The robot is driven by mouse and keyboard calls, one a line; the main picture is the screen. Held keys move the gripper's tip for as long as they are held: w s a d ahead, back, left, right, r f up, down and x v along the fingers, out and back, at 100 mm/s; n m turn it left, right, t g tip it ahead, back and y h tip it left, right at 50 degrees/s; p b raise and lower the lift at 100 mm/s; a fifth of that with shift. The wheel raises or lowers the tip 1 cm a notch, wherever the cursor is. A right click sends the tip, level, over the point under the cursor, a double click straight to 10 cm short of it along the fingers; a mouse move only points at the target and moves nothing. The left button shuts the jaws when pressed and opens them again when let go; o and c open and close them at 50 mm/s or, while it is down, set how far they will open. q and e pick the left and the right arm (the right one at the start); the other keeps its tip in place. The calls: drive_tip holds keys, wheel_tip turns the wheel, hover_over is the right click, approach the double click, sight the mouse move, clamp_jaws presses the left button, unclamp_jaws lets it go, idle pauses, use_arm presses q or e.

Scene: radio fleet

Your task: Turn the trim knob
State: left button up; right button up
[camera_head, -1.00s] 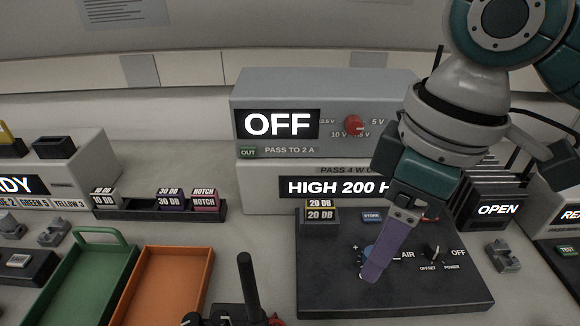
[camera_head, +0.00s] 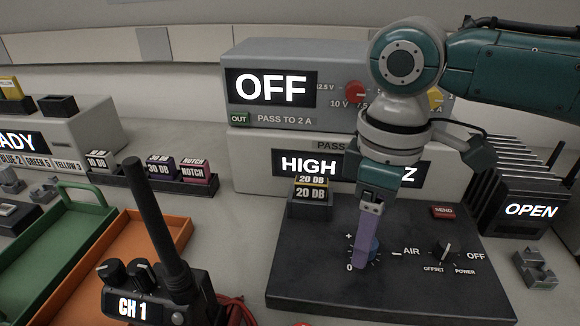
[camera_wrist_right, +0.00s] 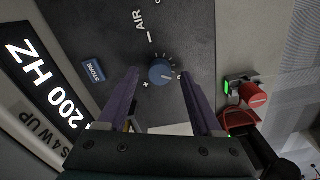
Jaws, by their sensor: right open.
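The blue trim knob (camera_head: 374,249) sits on the black panel (camera_head: 310,285), between "+", "0" and "−" marks, and is partly hidden behind my finger in the head view. In the right wrist view the knob (camera_wrist_right: 161,71) shows whole, with a pale pointer line. My right gripper (camera_head: 362,262) points down at it with purple fingers. In the right wrist view the open fingers (camera_wrist_right: 160,76) stand on either side of the knob with gaps visible; I cannot tell whether they touch it. My left gripper is out of view.
A black offset/power knob (camera_head: 444,250) and a red SEND button (camera_head: 443,212) are right of the trim knob. A 20 dB block (camera_head: 310,193) stands at the panel's back left. A handheld radio (camera_head: 160,290) with a tall antenna stands at the front left, beside an orange tray (camera_head: 181,226).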

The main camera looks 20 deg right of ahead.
drive_tip(key=shift+f, duration=0.45)
drive_tip(key=shift+c, duration=0.4)
clamp_jaws()
